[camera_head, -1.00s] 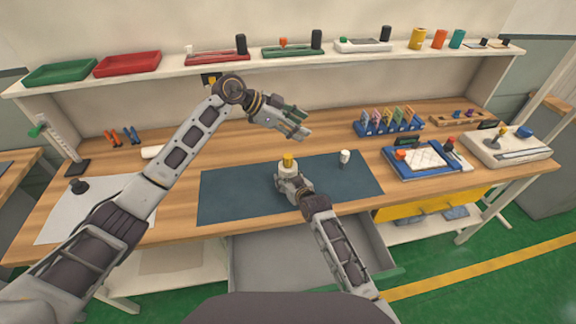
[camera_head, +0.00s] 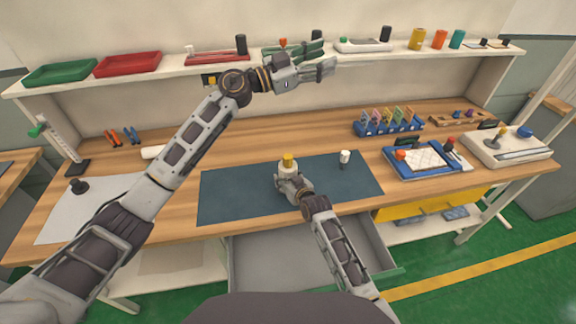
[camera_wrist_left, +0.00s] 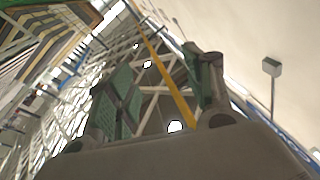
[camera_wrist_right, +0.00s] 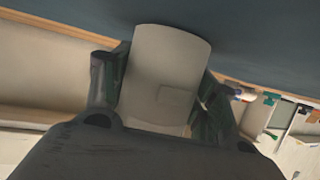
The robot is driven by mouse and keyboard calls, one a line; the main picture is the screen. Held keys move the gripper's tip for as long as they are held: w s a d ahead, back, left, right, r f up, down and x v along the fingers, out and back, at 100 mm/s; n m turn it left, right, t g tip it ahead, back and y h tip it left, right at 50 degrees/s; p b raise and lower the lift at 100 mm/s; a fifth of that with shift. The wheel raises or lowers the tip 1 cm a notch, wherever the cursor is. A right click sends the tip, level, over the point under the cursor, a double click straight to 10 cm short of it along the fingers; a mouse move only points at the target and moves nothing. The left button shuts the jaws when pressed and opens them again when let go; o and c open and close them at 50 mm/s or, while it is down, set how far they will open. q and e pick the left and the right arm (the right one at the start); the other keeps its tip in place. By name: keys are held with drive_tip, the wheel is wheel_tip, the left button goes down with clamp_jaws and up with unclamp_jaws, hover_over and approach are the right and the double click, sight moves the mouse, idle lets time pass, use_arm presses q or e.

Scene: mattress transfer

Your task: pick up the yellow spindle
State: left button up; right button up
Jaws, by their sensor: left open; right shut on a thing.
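A white cylinder with a yellow top (camera_head: 288,160) stands upright on the dark blue mat (camera_head: 232,190). My right gripper (camera_head: 289,173) is shut around its pale body, which fills the space between the fingers in the right wrist view (camera_wrist_right: 165,75). The yellow part sticks up above the fingers. My left gripper (camera_head: 327,60) is open and empty, raised in front of the upper shelf. Its two spread fingers also show in the left wrist view (camera_wrist_left: 160,85). A larger yellow cylinder (camera_head: 417,39) stands on the shelf, to the right of the left gripper. I cannot tell which yellow thing is the spindle.
Orange (camera_head: 439,39) and teal (camera_head: 457,39) cylinders stand beside the yellow one on the shelf (camera_head: 360,57). A small white-topped piece (camera_head: 345,157) stands on the mat. A blue rack (camera_head: 390,127) and a blue tray (camera_head: 402,171) lie at right. An open drawer (camera_head: 270,270) is below the table.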

use_arm(q)
drive_tip(key=w+a+r+n+t+y, duration=0.4)
drive_tip(key=w+a+r+n+t, duration=0.3)
drive_tip(key=n+t, duration=0.4)
drive_tip(key=w+a+f+n+y, duration=0.3)
drive_tip(key=a+f+n+y, duration=0.3)
drive_tip(key=y, duration=0.5)
drive_tip(key=s+d+f+g+y, duration=0.1)
drive_tip(key=s+f+g, duration=0.1)
drive_tip(key=f+g, duration=0.35)
drive_tip(key=s+d+f+g+y, duration=0.1)
drive_tip(key=s+f+g, duration=0.15)
drive_tip(key=f, duration=0.55)
drive_tip(key=s+f+m+g, duration=0.4)
drive_tip(key=s+f+g, duration=0.2)
drive_tip(key=s, duration=0.6)
drive_tip(key=shift+d+f, duration=0.25)
drive_tip(key=shift+f, duration=0.6)
drive_tip(key=shift+f, duration=0.1)
hover_over(286, 157)
drive_tip(key=s, duration=0.2)
drive_tip(key=shift+w+a+f, duration=0.1)
drive_tip(key=shift+a+f, duration=0.1)
drive_tip(key=shift+f, duration=1.35)
drive_tip(key=shift+w+a+f, duration=0.1)
drive_tip(key=shift+a+f, duration=0.05)
drive_tip(key=shift+f, duration=1.35)
